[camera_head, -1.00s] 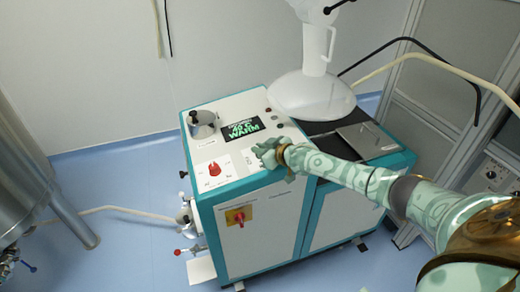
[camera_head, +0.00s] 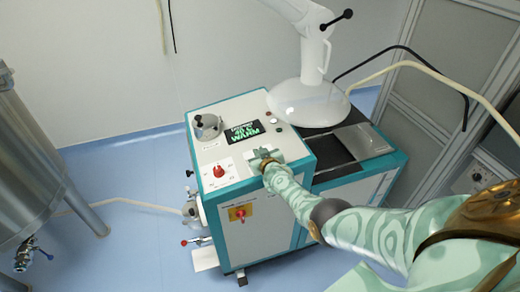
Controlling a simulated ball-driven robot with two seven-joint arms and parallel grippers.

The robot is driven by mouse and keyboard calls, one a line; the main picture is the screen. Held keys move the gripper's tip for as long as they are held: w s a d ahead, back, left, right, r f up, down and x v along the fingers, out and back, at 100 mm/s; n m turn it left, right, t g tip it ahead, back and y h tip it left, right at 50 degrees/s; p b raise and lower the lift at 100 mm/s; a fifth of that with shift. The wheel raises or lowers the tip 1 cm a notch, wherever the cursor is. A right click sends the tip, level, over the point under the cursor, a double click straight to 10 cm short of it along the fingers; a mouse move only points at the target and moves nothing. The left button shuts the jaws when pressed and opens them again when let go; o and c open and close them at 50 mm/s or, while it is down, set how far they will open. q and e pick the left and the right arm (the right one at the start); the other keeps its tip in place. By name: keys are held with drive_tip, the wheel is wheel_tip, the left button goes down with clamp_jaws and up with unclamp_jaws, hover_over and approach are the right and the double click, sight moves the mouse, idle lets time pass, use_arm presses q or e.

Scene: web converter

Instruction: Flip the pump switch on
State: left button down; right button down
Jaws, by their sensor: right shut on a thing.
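My right gripper (camera_head: 261,160) is down at the front right part of the control panel (camera_head: 236,108) on the white and teal machine. It is shut on a small control there, which I take to be the pump switch. My fingers hide most of that control, so its position cannot be read. A white label plate (camera_head: 252,153) shows around the fingertips. To the left is a red rotary knob (camera_head: 219,171) on its own white plate. A dark display (camera_head: 243,130) behind the gripper shows green text ending in "WARM". My left gripper is not in view.
A white domed vessel (camera_head: 305,103) stands on the machine behind my right arm. A metal lid (camera_head: 207,127) sits at the panel's back left. A red switch on a yellow plate (camera_head: 239,212) is on the front face. A steel tank (camera_head: 30,150) stands at far left.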

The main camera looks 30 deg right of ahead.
drive_tip(key=shift+w+d+r+m+h, duration=0.1)
drive_tip(key=shift+r+m+h, duration=0.2)
drive_tip(key=shift+h, duration=0.1)
drive_tip(key=shift+f, duration=0.15)
drive_tip(key=c, duration=1.5)
unclamp_jaws()
drive_tip(key=shift+o, duration=0.2)
drive_tip(key=shift+f, duration=0.1)
drive_tip(key=p+v, duration=0.6)
drive_tip(key=v, duration=0.1)
drive_tip(key=shift+w+r, duration=0.1)
drive_tip(key=shift+r, duration=0.25)
drive_tip(key=p+v, duration=0.3)
drive_tip(key=v, duration=0.6)
drive_tip(key=shift+s+p, duration=0.35)
drive_tip(key=shift+f, duration=0.1)
